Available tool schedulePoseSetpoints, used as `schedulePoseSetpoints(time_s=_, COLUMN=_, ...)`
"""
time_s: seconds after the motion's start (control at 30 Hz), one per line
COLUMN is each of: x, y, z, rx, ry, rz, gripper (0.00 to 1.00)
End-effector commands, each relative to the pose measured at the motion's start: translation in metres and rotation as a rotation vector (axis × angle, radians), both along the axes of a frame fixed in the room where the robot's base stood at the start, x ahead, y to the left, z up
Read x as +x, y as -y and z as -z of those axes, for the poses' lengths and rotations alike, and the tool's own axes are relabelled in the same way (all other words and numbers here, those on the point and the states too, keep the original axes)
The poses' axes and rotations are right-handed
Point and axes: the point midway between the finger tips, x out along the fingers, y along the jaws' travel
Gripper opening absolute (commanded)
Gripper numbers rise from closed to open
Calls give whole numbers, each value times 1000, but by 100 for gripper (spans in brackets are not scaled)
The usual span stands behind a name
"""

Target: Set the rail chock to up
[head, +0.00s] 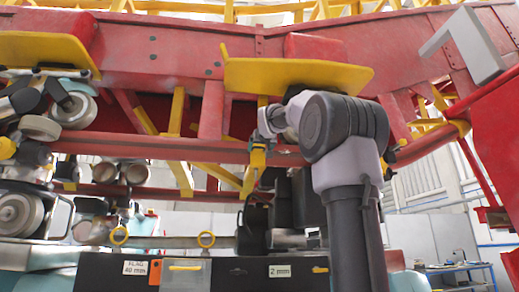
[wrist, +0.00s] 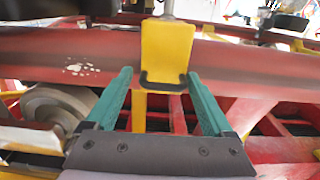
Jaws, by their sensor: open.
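A yellow paddle-shaped piece with a black lower edge, which looks like the rail chock (wrist: 167,45), stands upright in front of a red rail in the wrist view. My gripper (wrist: 158,74) shows there with two teal fingers, open and empty. The fingertips lie to the left and right of the chock's lower end, with gaps on both sides. I cannot tell how far beyond the tips it is. In the head view, a yellow piece (head: 257,160) hangs by the lower red rail beside my wrist; it may be the same chock. My fingers cannot be made out there.
The red rail (wrist: 60,55) crosses behind the chock. A grey wheel (wrist: 58,108) sits left of my fingers. In the head view, yellow plates (head: 300,76) jut out above my arm, and a dark box with labels (head: 120,275) stands below.

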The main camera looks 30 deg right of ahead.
Motion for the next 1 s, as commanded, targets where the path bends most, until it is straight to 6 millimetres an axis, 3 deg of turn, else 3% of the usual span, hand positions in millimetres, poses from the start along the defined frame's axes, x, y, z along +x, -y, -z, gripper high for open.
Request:
schedulePoseSetpoints(time_s=0.57, x=-5, y=-2, z=-2, rx=-1, ry=3, rz=-2, gripper=85)
schedulePoseSetpoints(time_s=1.0, x=-82, y=-23, z=-1, rx=-2, ry=4, rz=0, gripper=85)
